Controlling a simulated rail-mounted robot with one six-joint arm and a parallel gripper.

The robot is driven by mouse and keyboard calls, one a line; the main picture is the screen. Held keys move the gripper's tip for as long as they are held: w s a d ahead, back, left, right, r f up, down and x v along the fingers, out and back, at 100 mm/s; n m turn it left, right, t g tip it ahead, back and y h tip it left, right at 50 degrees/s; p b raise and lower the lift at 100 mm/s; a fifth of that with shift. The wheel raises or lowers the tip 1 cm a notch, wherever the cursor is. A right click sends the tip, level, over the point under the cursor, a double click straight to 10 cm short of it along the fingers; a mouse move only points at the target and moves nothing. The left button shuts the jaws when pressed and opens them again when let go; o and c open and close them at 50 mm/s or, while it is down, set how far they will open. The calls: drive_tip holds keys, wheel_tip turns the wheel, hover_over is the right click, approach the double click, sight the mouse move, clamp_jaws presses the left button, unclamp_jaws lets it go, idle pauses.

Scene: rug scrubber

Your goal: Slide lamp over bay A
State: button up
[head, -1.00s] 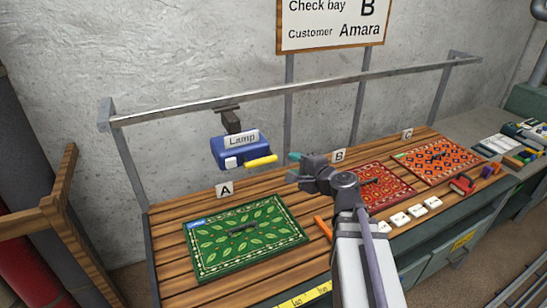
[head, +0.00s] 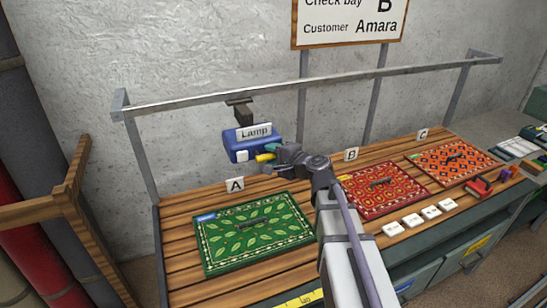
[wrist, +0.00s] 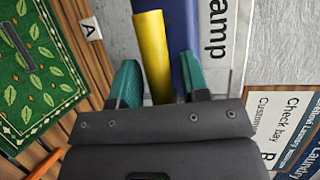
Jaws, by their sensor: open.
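The blue lamp (head: 240,151), with a white "Lamp" tag, hangs from the metal rail (head: 330,84) above the back of bay A. Its yellow handle (head: 265,157) sticks out to the right; the handle also shows in the wrist view (wrist: 151,45). My gripper (head: 270,152) is at the handle. In the wrist view, its teal fingers (wrist: 158,62) are open, with the handle between them and a gap still visible on the left finger's side. The bay A sign (head: 236,185) stands behind a green leaf-patterned rug (head: 275,230).
Bay B (head: 351,154) holds a red rug (head: 390,202) and bay C (head: 423,134) an orange patterned rug (head: 465,170). Several white tiles (head: 412,219) lie along the front. A wooden frame (head: 75,180) stands at the left. A sign above names bay B.

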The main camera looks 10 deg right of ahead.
drive_tip(key=shift+c, duration=0.2)
clamp_jaws()
idle(0.3)
drive_tip(key=shift+s+a, duration=0.2)
drive_tip(key=shift+a, duration=0.8)
drive_tip(key=shift+o, duration=0.2)
unclamp_jaws()
drive_tip(key=shift+d, duration=0.1)
